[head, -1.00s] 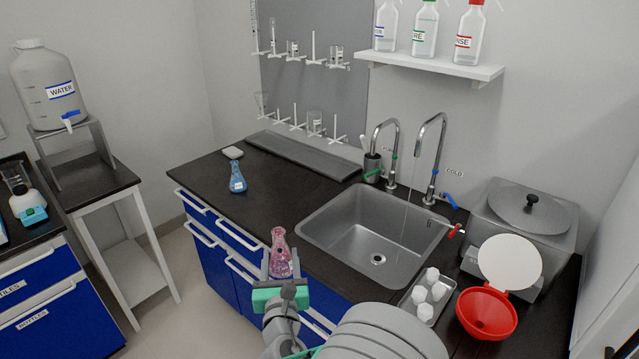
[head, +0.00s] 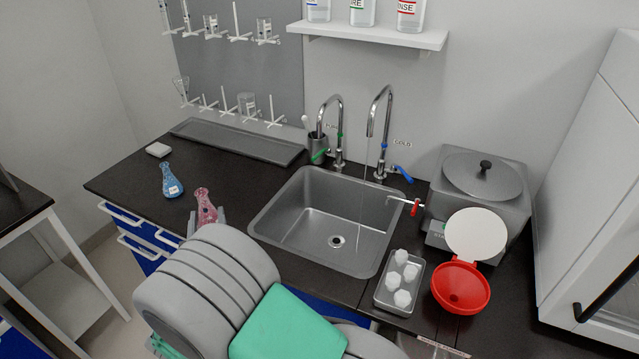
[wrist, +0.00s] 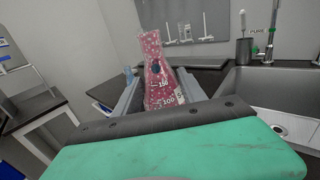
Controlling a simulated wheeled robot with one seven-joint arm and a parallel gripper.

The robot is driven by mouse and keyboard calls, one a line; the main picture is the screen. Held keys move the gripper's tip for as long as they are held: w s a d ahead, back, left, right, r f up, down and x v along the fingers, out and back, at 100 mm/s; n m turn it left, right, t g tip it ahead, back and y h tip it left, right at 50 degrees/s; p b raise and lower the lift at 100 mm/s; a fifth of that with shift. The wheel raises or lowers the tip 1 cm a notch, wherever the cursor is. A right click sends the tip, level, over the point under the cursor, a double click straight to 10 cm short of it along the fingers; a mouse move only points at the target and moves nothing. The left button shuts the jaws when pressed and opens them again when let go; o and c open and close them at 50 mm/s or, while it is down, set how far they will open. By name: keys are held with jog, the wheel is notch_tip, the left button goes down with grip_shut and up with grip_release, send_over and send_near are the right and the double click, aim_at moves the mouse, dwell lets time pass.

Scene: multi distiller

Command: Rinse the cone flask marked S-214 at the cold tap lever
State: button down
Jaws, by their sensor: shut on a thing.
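A cone flask with pink speckled contents (head: 206,207) is held between the fingers of my gripper (wrist: 158,98), left of the sink. The flask also shows upright in the wrist view (wrist: 155,65), with volume marks and a white label too partly seen to read. In the head view my arm hides its lower part. The cold tap (head: 386,110) has a blue lever (head: 402,172), and a thin stream falls from its spout into the steel sink (head: 322,215). A blue cone flask (head: 171,181) with a small unreadable label stands on the counter further left.
A second tap with green marks (head: 338,130) stands left of the cold one. A red-handled spigot (head: 415,207) juts toward the sink's right rim. A tray of white lumps (head: 383,298) and a red funnel (head: 460,288) stand right of the sink. A grey drain tray (head: 235,141) lies behind.

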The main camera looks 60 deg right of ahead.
jog(key=s+d+r+m+g+h+p, duration=0.15)
jog(key=s+d+m+g+h, duration=0.35)
jog(key=s+d, duration=0.8)
jog(key=s+d+m+g+h+p, duration=0.1)
jog(key=s+d+m+g+p, duration=0.15)
jog(key=s+d+g, duration=0.7)
jog(key=d+t+p, duration=0.1)
jog(key=d+t, duration=0.2)
jog(key=d, duration=1.1)
jog(key=shift+w+p, duration=0.3)
jog(key=shift+p, duration=0.05)
jog(key=shift+a+f+m+t, duration=0.15)
jog(key=shift+m+t, duration=0.1)
dwell(0.7)
jog(key=s+a+b, duration=0.1)
jog(key=a, duration=0.5)
jog(key=shift+a+b, duration=0.35)
jog(key=shift+b, duration=0.05)
jog(key=shift+s, duration=0.1)
